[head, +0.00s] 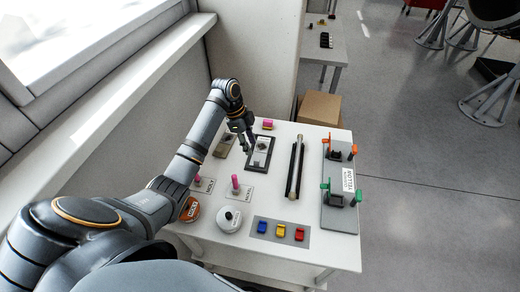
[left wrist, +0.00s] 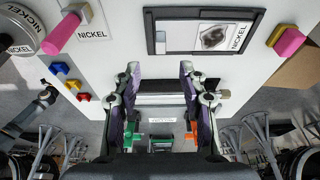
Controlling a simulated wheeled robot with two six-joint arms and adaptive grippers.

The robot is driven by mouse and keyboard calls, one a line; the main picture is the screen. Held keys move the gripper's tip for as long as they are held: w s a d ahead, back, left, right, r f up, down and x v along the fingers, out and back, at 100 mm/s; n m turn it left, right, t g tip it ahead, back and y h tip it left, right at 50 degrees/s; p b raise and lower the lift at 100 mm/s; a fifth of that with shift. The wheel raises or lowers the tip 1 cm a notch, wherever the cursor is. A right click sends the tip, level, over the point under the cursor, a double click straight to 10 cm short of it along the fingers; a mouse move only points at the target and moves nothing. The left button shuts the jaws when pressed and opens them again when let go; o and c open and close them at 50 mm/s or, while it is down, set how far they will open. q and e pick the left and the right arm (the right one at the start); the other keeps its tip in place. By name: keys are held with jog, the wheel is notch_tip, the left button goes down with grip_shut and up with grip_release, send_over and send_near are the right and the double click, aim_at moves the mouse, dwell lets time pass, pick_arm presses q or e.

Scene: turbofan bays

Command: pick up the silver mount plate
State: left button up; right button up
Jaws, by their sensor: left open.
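A dark-framed tray (head: 250,165) lies on the white table, and it also shows at the top of the left wrist view (left wrist: 150,32). A flat pale-silver piece (left wrist: 181,37) lies inside it beside a card marked NICKEL (left wrist: 238,38); I cannot tell for certain that this piece is the silver mount plate. My left gripper (head: 246,143) is above the table close to the tray's left side. In the left wrist view its two fingers (left wrist: 160,75) are spread with nothing between them. My right gripper is not in view.
A dark rod (head: 295,165) lies right of the tray. A grey fixture (head: 340,216) with orange and green clamps stands at the right edge. Pink-handled pieces (head: 235,185), round containers (head: 229,219) and blue, yellow and red blocks (head: 281,231) occupy the front. A cardboard box (head: 320,108) stands behind.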

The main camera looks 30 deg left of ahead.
aim_at(257, 160)
pick_arm(q)
jog(key=shift+x, duration=1.2)
jog(key=shift+w+f, duration=0.1)
jog(key=shift+f, duration=0.15)
jog(key=shift+d+f+p, duration=0.2)
jog(key=shift+f+p, duration=0.3)
jog(key=shift+p, duration=0.1)
jog(key=p+x, duration=0.1)
jog(key=x, duration=0.2)
jog(key=shift+d+f, duration=0.2)
jog(key=shift+f, duration=0.1)
jog(key=shift+a+f, duration=0.1)
jog(key=shift+f, duration=0.15)
jog(key=shift+c, duration=0.2)
grip_shut()
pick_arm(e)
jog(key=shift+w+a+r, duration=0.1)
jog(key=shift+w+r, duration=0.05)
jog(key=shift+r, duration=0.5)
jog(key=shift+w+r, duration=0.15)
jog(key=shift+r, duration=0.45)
pick_arm(q)
jog(key=shift+w+r, duration=0.1)
